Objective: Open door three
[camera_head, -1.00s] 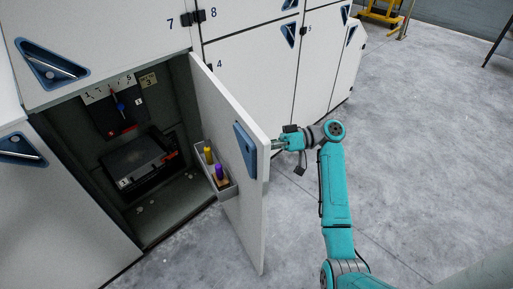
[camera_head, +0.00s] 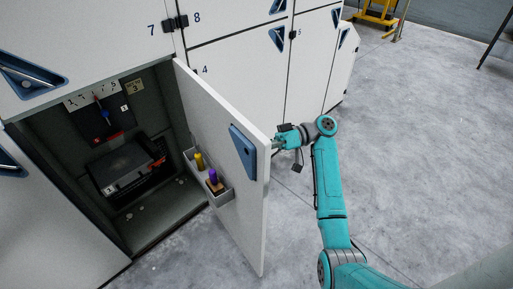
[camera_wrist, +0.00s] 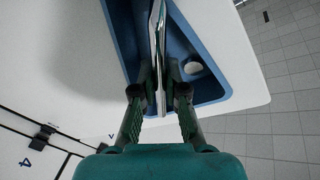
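The white door (camera_head: 226,150) of the compartment marked 3 stands wide open, its inner face showing. A blue housing (camera_head: 243,152) and a small bin (camera_head: 222,193) with a yellow and a purple item are on that face. My gripper (camera_head: 277,144) is at the door's free edge, on the outer side. In the wrist view my gripper (camera_wrist: 161,95) has its fingers closed on both sides of the metal handle (camera_wrist: 157,45), which stands out of the blue triangular recess (camera_wrist: 207,77). The finger contact is partly hidden.
Inside the open compartment are a dial panel (camera_head: 103,120) and a dark box (camera_head: 126,168). The closed door marked 4 (camera_head: 240,75) is beside it. Open grey floor (camera_head: 400,150) lies to the right. A yellow frame (camera_head: 377,14) stands far back.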

